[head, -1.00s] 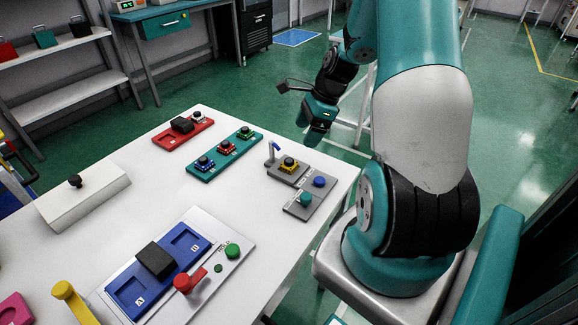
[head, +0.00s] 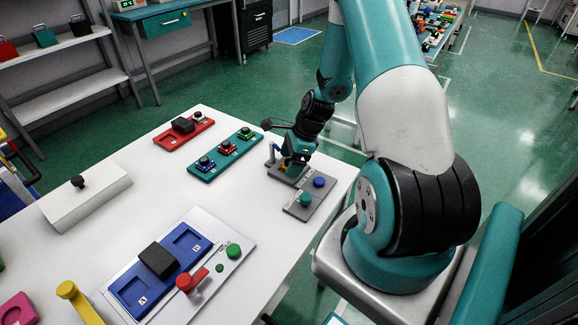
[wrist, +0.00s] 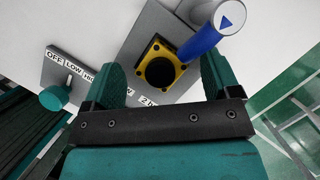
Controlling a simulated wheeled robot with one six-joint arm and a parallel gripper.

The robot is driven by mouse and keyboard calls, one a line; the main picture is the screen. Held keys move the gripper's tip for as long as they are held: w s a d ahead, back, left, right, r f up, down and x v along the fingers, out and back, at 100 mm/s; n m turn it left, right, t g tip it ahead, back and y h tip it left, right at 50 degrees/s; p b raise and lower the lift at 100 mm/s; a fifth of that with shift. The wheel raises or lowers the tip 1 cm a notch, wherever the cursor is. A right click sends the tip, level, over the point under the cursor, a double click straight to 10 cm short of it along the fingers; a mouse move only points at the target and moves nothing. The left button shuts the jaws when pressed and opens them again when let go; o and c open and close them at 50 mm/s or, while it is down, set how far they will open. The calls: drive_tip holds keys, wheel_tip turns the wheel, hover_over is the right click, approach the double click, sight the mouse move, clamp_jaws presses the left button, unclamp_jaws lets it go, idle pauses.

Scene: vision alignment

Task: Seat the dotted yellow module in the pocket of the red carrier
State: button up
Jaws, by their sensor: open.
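The yellow module (wrist: 160,68), a square yellow base with a round black knob, sits on a grey fixture (wrist: 150,27) at the table's right side.
A blue lever (wrist: 203,42) with an arrow-marked round top stands close beside the module. A grey panel with a teal knob (head: 306,199) and blue knob (head: 319,182) is in front. A teal carrier (head: 212,165) with several modules lies between fixture and red carrier.

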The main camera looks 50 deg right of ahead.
drive_tip(key=c, duration=1)
drive_tip(key=shift+r, duration=0.1)
